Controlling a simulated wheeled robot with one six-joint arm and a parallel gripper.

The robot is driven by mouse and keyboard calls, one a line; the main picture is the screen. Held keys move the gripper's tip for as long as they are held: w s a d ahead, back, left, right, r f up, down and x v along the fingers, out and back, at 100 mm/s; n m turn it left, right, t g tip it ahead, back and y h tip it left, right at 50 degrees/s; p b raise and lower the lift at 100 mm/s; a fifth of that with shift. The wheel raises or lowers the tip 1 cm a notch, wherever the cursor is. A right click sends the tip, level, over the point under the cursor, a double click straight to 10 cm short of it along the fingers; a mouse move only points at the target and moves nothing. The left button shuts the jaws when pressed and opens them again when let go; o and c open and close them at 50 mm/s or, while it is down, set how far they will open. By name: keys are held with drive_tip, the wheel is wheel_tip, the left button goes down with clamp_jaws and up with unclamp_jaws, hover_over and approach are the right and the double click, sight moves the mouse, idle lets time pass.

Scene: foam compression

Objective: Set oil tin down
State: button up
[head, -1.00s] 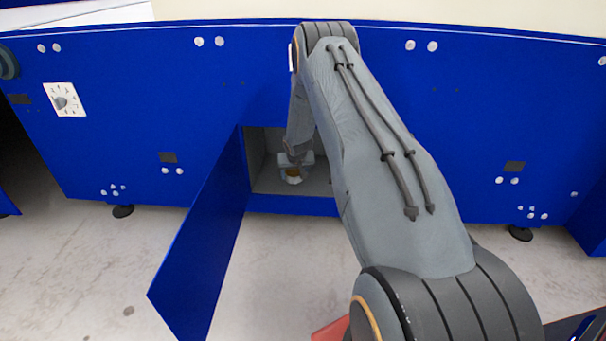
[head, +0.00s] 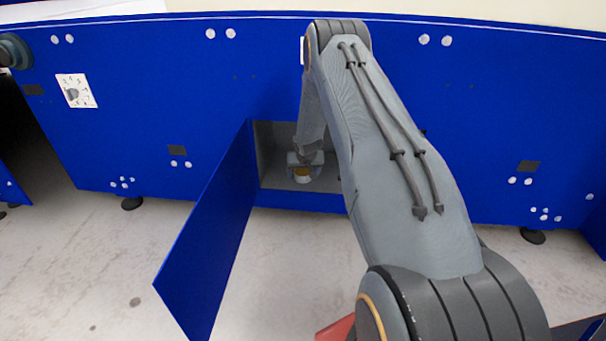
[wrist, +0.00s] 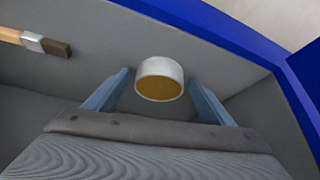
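The oil tin (wrist: 159,80) is a short white can with a golden-brown top. It is upright inside the open cabinet compartment, and it also shows small in the head view (head: 303,175). My gripper (wrist: 160,78) reaches down into the compartment with one finger on each side of the tin. In the wrist view narrow gaps show between the fingertips and the tin, so the gripper looks open around it. The tin's underside is hidden, so contact with the compartment floor cannot be seen directly.
The blue cabinet door (head: 208,235) stands swung open left of my arm. A brush with a wooden handle (wrist: 34,42) lies inside the compartment. The blue front edge (wrist: 235,33) and grey inner walls are close around my gripper.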

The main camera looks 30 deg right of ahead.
drive_tip(key=shift+r+p, duration=0.2)
drive_tip(key=shift+p, duration=0.1)
drive_tip(key=v, duration=1.1)
drive_tip(key=shift+s+r, duration=0.25)
drive_tip(key=shift+r, duration=0.1)
drive_tip(key=shift+a, duration=0.1)
